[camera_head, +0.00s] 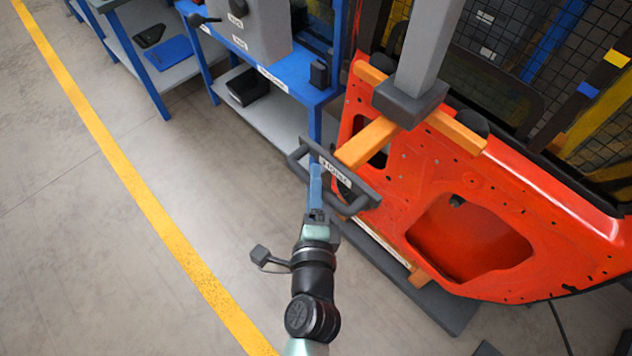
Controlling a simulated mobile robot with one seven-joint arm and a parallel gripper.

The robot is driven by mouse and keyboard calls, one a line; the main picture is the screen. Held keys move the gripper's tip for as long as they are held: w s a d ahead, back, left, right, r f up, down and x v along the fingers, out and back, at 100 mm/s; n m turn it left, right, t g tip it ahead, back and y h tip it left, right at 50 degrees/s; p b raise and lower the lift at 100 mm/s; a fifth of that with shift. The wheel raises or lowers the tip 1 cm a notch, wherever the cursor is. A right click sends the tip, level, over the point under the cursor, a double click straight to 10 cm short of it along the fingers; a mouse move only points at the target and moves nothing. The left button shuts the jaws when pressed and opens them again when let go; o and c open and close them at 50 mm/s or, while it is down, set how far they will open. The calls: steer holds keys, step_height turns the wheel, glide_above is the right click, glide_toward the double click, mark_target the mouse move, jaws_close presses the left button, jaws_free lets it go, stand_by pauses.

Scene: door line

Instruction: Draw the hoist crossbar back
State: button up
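The hoist crossbar (357,206) is a dark grey handle loop with a white label plate, at the near end of the orange hoist arm (366,143). The arm joins a grey upright post (424,48) beside a red door panel (400,195). My gripper (315,172) has blue fingers that reach over the outer bar of the loop, left of its middle. The fingers hide part of the bar. They overlap in this view, so I cannot tell whether they are closed on it or touching it.
A blue workbench (282,85) with a grey lower shelf and a black bin (248,87) stands behind the crossbar. A dark base (425,292) lies under the door. Mesh fencing (545,60) stands behind. The floor (90,240) at left is clear, with a yellow line.

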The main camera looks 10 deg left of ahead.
steer(key=shift+d, duration=0.2)
steer(key=b+v, duration=0.5)
steer(key=v, duration=0.7)
steer(key=shift+s, duration=0.4)
steer(key=shift+r, duration=0.1)
steer(key=w+r+n+t+y, duration=0.15)
steer(key=w+r+n, duration=0.25)
steer(key=r, duration=0.4)
steer(key=w+r+n+t, duration=0.2)
steer(key=w+r+n, duration=0.1)
steer(key=r, duration=0.4)
steer(key=w+r+n+t, duration=0.2)
steer(key=w+r+n, duration=0.2)
steer(key=r, duration=0.4)
steer(key=s+d+r+n+t+h, duration=0.2)
steer(key=r+n+t, duration=0.1)
steer(key=r, duration=1)
steer(key=s+d+r+n+t+h, duration=0.2)
steer(key=r+n+t, duration=0.1)
steer(key=r, duration=1.1)
steer(key=shift+s+n, duration=0.3)
steer(key=shift+s, duration=0.1)
steer(key=shift+f, duration=0.1)
